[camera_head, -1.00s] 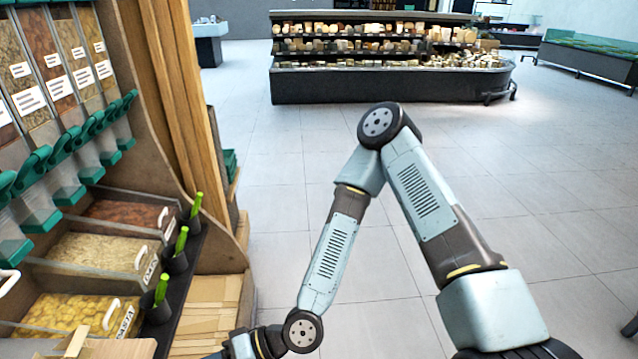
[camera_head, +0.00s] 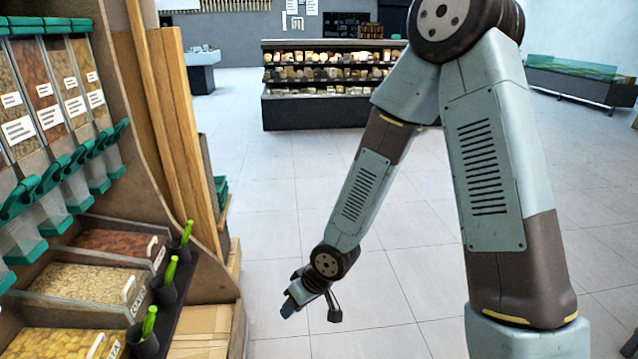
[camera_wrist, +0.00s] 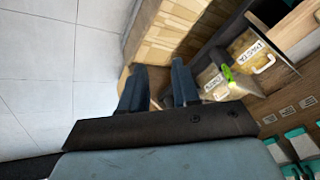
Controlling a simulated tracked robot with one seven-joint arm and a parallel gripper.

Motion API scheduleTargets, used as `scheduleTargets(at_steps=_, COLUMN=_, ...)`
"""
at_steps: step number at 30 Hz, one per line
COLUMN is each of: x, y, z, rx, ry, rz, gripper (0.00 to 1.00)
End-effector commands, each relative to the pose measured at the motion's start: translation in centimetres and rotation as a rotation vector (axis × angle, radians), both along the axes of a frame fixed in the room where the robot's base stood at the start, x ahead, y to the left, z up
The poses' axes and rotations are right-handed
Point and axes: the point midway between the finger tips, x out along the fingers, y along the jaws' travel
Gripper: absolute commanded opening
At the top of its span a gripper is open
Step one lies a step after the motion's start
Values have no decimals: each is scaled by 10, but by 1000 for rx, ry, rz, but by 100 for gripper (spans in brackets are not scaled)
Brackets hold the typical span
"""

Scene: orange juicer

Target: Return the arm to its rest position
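My arm (camera_head: 366,195) bends at a high elbow and reaches down in the middle right of the head view. My gripper (camera_wrist: 159,72) shows in the wrist view with two dark blue fingers apart and nothing between them. In the head view its small dark end hangs over the open floor, right of the dispenser shelf and apart from it.
A dispenser shelf (camera_head: 150,80) with bins of dry food, green scoops (camera_head: 168,272) and cardboard boxes (camera_head: 205,325) stands close on the left. A stocked display case (camera_head: 320,110) stands far back. The tiled floor (camera_head: 270,220) between is clear.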

Motion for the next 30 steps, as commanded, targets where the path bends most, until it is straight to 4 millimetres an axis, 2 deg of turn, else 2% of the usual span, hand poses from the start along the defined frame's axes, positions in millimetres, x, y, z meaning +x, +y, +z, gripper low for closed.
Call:
scheduleTargets(at_steps=1, x=10, y=-11, z=11, rx=-28, ry=-26, rz=-19, gripper=31)
scheduleTargets(at_steps=6, x=34, y=-48, z=44, rx=-125, ry=-90, rz=-90, gripper=31)
scheduleTargets(at_steps=15, x=56, y=-115, z=113, rx=-259, ry=-170, rz=-240, gripper=31)
scheduleTargets(at_steps=23, x=53, y=-168, z=177, rx=-333, ry=-210, rz=-381, gripper=31)
scheduleTargets(at_steps=30, x=33, y=-212, z=233, rx=-362, ry=-225, rz=-515, gripper=31)
